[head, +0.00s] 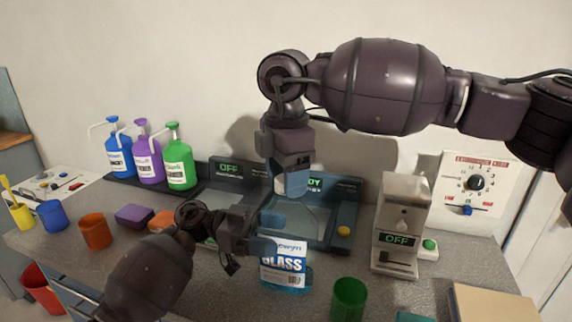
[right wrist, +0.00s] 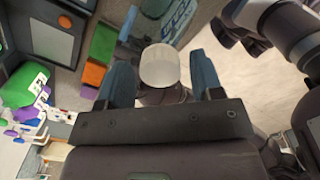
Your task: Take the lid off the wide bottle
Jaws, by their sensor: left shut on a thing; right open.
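The wide bottle (head: 289,279), with blue contents and a white label reading "GLASS", stands on the counter at the centre of the head view. Its label also shows at the top of the right wrist view (right wrist: 181,16). My left gripper (head: 268,232) is shut on the bottle at its upper part, which its fingers partly hide. My right gripper (head: 291,184) points down above the bottle with its fingers open. In the right wrist view, the round white lid (right wrist: 160,66) lies between the blue fingers, with gaps on both sides. I cannot tell whether it touches the bottle.
A dispenser marked OFF (head: 396,240) and a green cup (head: 348,299) stand to the right. Behind the bottle is a flat device with a display (head: 343,215). Pump bottles (head: 179,165), an orange cup (head: 96,231) and a purple block (head: 134,216) are at left.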

